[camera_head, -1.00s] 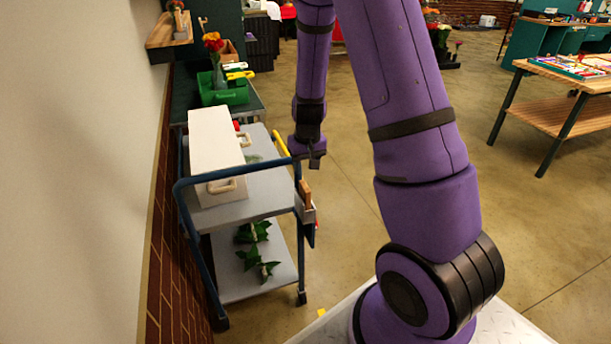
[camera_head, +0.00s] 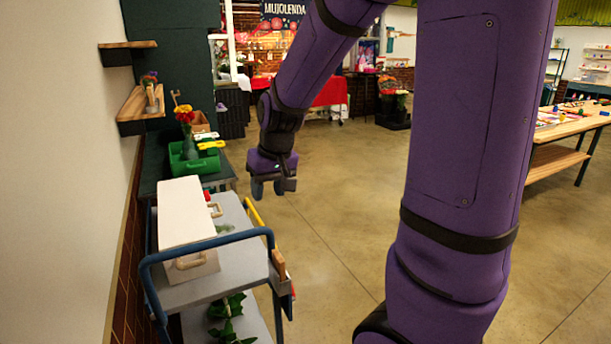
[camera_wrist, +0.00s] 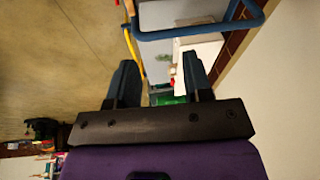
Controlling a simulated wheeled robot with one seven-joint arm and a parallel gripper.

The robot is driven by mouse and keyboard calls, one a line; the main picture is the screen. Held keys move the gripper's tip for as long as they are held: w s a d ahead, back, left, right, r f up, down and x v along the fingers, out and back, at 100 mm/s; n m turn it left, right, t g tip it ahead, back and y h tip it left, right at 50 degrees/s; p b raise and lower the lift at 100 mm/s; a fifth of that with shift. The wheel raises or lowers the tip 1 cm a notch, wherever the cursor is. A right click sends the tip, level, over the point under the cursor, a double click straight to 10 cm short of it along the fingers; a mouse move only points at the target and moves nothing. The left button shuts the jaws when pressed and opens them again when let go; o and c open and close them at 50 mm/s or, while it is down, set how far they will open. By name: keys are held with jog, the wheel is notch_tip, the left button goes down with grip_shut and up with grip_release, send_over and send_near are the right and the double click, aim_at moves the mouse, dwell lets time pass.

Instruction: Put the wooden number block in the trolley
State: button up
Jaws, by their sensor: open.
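The trolley (camera_head: 230,262) stands at the lower left in the head view, with a blue rail, a grey top shelf and a lower shelf. It also shows upside down at the top of the wrist view (camera_wrist: 155,48). My gripper (camera_head: 271,188) is raised beyond the trolley's right side, pointing down. In the wrist view my gripper (camera_wrist: 159,78) has its two fingers well apart with nothing between them. I cannot make out the wooden number block for certain in either view.
A white box (camera_head: 186,215) with handles fills much of the trolley's top shelf. A small red thing (camera_head: 207,196) lies beside it. Green leafy stems (camera_head: 226,306) lie on the lower shelf. A green crate (camera_head: 196,160) stands behind. Open floor (camera_head: 330,240) lies right of the trolley.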

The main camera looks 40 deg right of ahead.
jog(key=s+a+r+n+t, duration=0.1)
jog(key=s+a+r, duration=0.2)
jog(key=s+r, duration=0.3)
jog(key=s+a+r+n+t, duration=0.1)
jog(key=s+a+r, duration=0.2)
jog(key=s, duration=1)
notch_tip(320, 180, up, 3)
jog(key=shift+s+a+h, duration=0.15)
jog(key=shift+s+h, duration=0.05)
jog(key=shift+h, duration=0.2)
